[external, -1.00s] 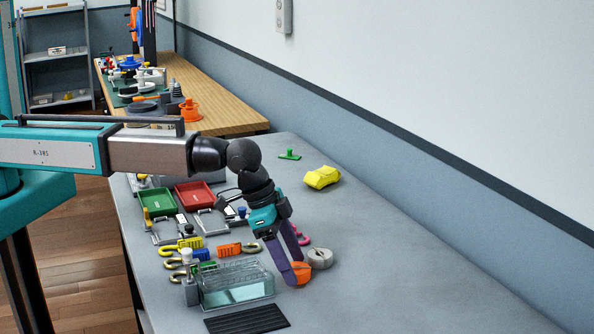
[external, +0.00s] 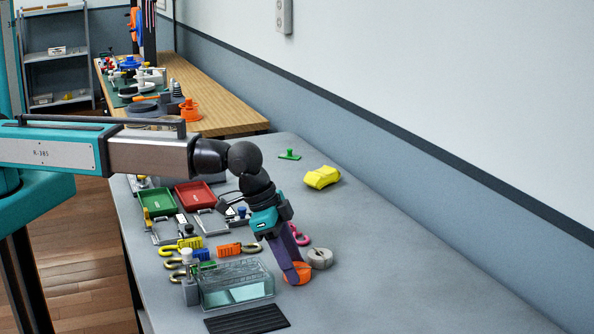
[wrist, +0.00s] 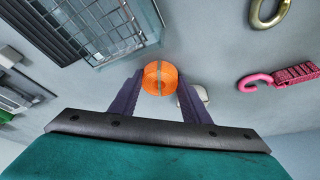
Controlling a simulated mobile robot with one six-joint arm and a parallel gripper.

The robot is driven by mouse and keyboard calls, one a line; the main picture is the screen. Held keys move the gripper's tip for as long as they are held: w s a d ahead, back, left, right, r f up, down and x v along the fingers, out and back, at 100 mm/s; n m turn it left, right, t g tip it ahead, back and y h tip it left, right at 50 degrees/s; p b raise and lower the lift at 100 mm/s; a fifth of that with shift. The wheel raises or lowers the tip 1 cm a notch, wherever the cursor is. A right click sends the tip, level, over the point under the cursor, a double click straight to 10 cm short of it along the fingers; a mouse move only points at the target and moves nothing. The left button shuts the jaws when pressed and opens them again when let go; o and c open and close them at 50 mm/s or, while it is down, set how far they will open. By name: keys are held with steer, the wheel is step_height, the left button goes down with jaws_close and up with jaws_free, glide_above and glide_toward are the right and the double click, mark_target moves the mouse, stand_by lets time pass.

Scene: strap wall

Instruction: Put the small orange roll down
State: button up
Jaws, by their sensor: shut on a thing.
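The small orange roll (external: 297,274) is at the tips of my gripper (external: 296,270) in the external view, low over the grey table or touching it; I cannot tell which. In the wrist view the roll (wrist: 160,77) sits between the ends of the two dark purple fingers of my gripper (wrist: 158,82), with a grey band across its middle. My gripper is shut on the roll. A grey roll (external: 319,258) lies on the table just behind and to the right of the orange one; only part of a pale thing shows beside the right finger in the wrist view.
A clear glass-like box (external: 236,285) stands to the left of my gripper, with a black ribbed mat (external: 247,318) in front. The table to the right is clear.

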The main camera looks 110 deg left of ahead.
steer(key=shift+r, duration=0.1)
step_height(320, 180, up, 10)
steer(key=b, duration=0.2)
steer(key=shift+b, duration=0.3)
stand_by(0.4)
stand_by(0.9)
steer(key=s+a+n+y, duration=0.1)
steer(key=s+a+n, duration=0.2)
steer(key=s+a, duration=0.7)
steer(key=s+a+n+g, duration=0.1)
steer(key=s+a+n, duration=0.2)
steer(key=s+a, duration=0.7)
steer(key=s+a+n+g+y, duration=0.1)
steer(key=s+a+n, duration=0.2)
steer(key=s+a, duration=0.7)
steer(key=a, duration=0.9)
steer(key=shift+a+y+b, duration=0.3)
steer(key=shift+a+b, duration=0.1)
steer(key=shift+s, duration=0.1)
